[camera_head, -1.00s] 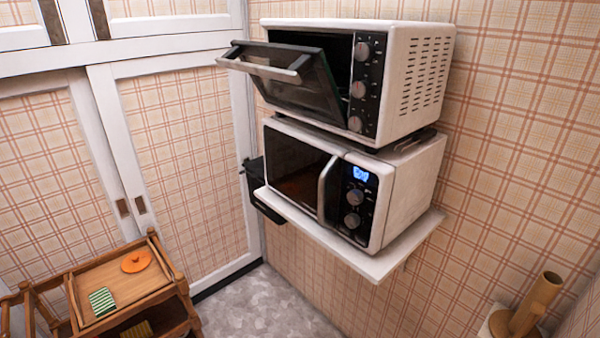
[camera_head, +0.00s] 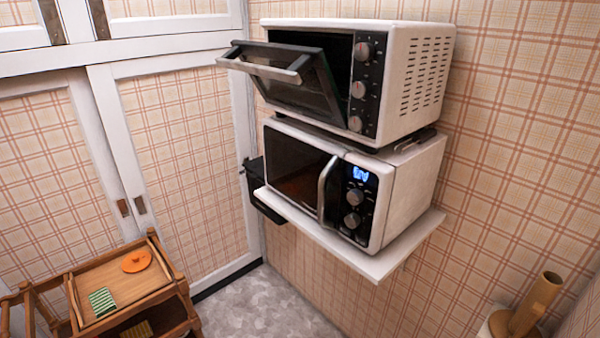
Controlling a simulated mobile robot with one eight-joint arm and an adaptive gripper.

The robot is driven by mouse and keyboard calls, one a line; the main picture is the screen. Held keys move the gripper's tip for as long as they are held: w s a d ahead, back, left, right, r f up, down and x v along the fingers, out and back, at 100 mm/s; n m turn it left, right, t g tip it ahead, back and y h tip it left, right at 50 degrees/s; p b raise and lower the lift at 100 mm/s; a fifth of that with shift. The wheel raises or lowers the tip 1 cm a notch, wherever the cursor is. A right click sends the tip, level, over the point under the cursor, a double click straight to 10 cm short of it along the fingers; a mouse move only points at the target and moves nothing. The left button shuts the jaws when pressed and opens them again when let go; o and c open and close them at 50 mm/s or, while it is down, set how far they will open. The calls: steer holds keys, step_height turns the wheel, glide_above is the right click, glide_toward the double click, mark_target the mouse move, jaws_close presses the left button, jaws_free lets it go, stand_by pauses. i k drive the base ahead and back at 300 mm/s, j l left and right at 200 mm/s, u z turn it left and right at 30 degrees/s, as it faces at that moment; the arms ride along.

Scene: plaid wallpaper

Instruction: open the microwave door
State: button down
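The microwave (camera_head: 408,190) is white with a dark glass door (camera_head: 297,170) on its front left. Its curved silver handle (camera_head: 324,190) stands upright at the door's right edge, beside a black panel (camera_head: 359,203) with a lit blue display and knobs. The door looks shut, flush with the front. The microwave sits on a white wall shelf (camera_head: 405,255). My gripper is not in view.
A white toaster oven (camera_head: 418,80) stands on top of the microwave, its glass door (camera_head: 290,80) tilted partly open and jutting out with a bar handle. A wooden cart (camera_head: 128,283) stands at lower left. A brown cylinder (camera_head: 538,303) is at lower right. Grey floor (camera_head: 255,308) shows below the shelf.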

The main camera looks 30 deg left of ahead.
mark_target(294, 174)
steer(key=u, duration=1.3)
